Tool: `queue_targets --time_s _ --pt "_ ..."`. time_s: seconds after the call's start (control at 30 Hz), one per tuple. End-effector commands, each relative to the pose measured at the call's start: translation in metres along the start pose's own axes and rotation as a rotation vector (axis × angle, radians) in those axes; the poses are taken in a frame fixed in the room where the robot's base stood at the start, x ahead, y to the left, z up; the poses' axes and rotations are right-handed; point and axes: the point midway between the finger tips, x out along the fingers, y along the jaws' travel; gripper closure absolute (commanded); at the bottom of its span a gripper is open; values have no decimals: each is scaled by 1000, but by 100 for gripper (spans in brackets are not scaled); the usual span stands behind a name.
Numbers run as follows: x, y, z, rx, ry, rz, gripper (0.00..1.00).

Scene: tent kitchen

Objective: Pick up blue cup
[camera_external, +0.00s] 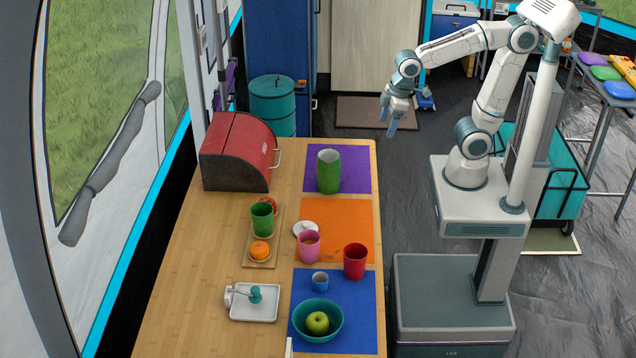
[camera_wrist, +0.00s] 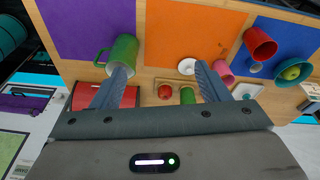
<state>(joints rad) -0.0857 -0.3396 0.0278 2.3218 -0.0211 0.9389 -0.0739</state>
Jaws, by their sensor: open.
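The small blue cup (camera_external: 320,281) stands upright on the blue mat (camera_external: 361,312) near the front of the wooden table, just behind the teal bowl (camera_external: 335,331). In the wrist view a small bluish shape between the red cup and the bowl looks like this cup (camera_wrist: 256,68), partly hidden. My gripper (camera_external: 389,117) is open and empty, raised beyond the table's right edge toward the back, far from the blue cup. In the wrist view the two fingers of my gripper (camera_wrist: 160,70) stand apart with nothing between them.
A red cup (camera_external: 355,261) and pink cup (camera_external: 309,246) stand behind the blue cup. A green mug (camera_external: 329,171) is on the purple mat. A red bread box (camera_external: 238,152), green cup (camera_external: 262,219) and white tray (camera_external: 254,313) are on the left.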

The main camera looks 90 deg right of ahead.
Motion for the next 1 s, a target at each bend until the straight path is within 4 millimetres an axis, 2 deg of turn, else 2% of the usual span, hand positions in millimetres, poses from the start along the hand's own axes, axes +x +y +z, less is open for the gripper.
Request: queue_targets --time_s 0.03,0.2,0.37,0.5,0.7,0.8,1.0 --pt "7 -9 -19 -59 -14 -3 31" --pt "21 -42 -77 -251 -46 -15 31" --pt "44 -84 -126 -429 -73 -32 31" --pt "69 -128 -162 -581 -94 -52 31" --pt "116 -200 -200 -791 -124 -88 31" --pt "141 -238 -212 -891 -137 -108 31" --pt "188 -302 -221 -1049 -159 -145 31"
